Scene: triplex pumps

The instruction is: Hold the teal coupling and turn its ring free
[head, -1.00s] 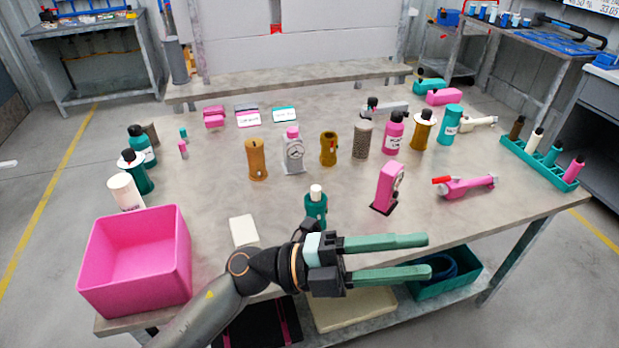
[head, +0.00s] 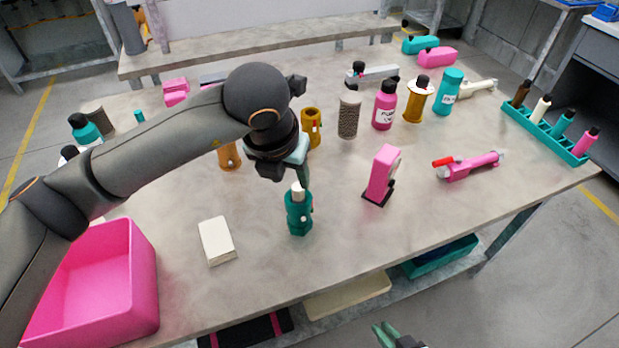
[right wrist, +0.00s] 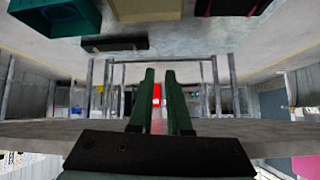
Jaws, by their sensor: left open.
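The teal coupling (head: 299,214) stands upright on the table near its front middle, with a white top and a small pale knob on its side. My left gripper (head: 284,164) is just above and behind it, seen end-on and partly hidden by its own wrist. It is open, and I cannot tell whether it touches the coupling's top. My right gripper (head: 388,337) shows at the bottom edge of the head view, in front of the table. In the right wrist view its two green fingers (right wrist: 160,72) stand apart with nothing between them.
A white block (head: 216,241) lies left of the coupling, and a pink bin (head: 140,285) is at the front left. A pink gauge stand (head: 382,175) and a pink tool with a red handle (head: 468,165) are to the right. Bottles and cylinders stand behind. The front right of the table is clear.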

